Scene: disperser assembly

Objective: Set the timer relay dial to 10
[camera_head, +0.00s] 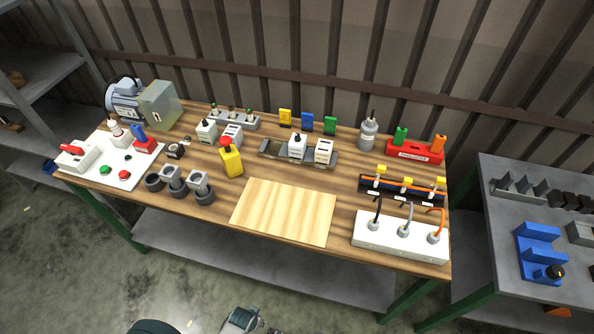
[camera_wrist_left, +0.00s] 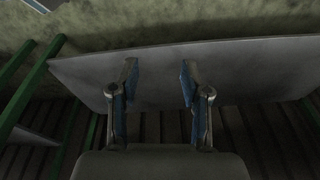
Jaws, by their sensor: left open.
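Several small white modules stand on the workbench. One white module with a dark knob on top (camera_head: 298,146) and a plain white module (camera_head: 323,152) sit on the grey rail (camera_head: 270,149) at the middle back. A similar pale module (camera_head: 206,131) and another white block (camera_head: 232,135) stand to the left. I cannot tell for certain which is the timer relay, and no dial reading is legible. My left gripper (camera_wrist_left: 158,84) is open and empty in the left wrist view, away from the modules. My right gripper is not visible.
A yellow block with a red top (camera_head: 232,160) stands left of the rail. A light wooden board (camera_head: 284,212) lies at the front of the workbench (camera_head: 215,208). A white socket box with cables (camera_head: 400,240) is at right. A grey side table (camera_head: 500,240) stands further right.

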